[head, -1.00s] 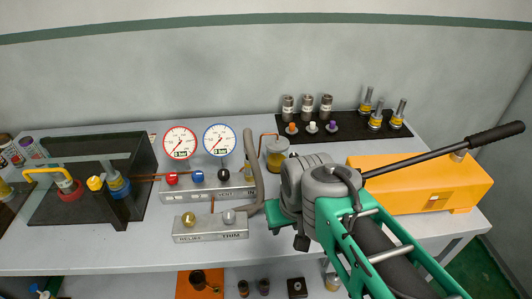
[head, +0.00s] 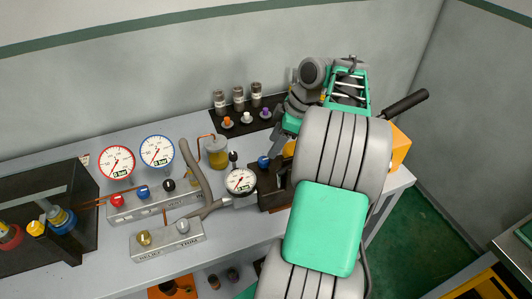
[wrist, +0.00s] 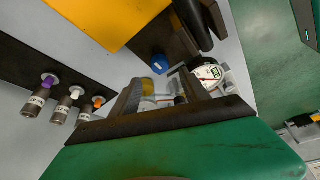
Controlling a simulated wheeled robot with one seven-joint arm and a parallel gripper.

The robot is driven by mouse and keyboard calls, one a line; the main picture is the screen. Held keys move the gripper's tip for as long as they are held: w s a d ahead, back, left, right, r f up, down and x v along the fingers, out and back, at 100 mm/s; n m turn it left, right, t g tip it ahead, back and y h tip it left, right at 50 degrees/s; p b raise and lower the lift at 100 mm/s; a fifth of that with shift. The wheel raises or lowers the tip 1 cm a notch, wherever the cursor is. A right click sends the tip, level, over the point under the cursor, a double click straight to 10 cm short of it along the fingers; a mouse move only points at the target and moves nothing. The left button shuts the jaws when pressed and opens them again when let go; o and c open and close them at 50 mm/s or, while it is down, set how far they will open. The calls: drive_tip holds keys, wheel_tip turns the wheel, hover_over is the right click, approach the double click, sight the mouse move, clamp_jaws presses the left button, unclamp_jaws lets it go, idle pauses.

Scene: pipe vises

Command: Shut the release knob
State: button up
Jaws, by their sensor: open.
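A blue knob (head: 263,161) sits at the dark block (head: 272,197) at the pump's near end, right of a round white gauge (head: 240,181). I take it as the release knob; no label on it is readable. The blue knob also shows in the wrist view (wrist: 159,63), just beyond the gap between my fingers. My gripper (wrist: 163,88) is open and empty, apart from the knob. In the head view my gripper (head: 277,143) is above and slightly right of the knob, partly hidden by my arm. Whether the knob is turned shut cannot be told.
The orange pump body (head: 401,148) and its black-gripped lever (head: 404,103) lie behind my arm. A dark mat (head: 222,127) with several small fittings lies behind. A manifold (head: 155,200) with red, blue and black knobs stands left, above a relief/trim block (head: 167,241).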

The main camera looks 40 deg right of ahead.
sight(264, 160)
drive_tip(key=x, duration=0.7)
drive_tip(key=shift+a, duration=0.1)
clamp_jaws()
idle(0.3)
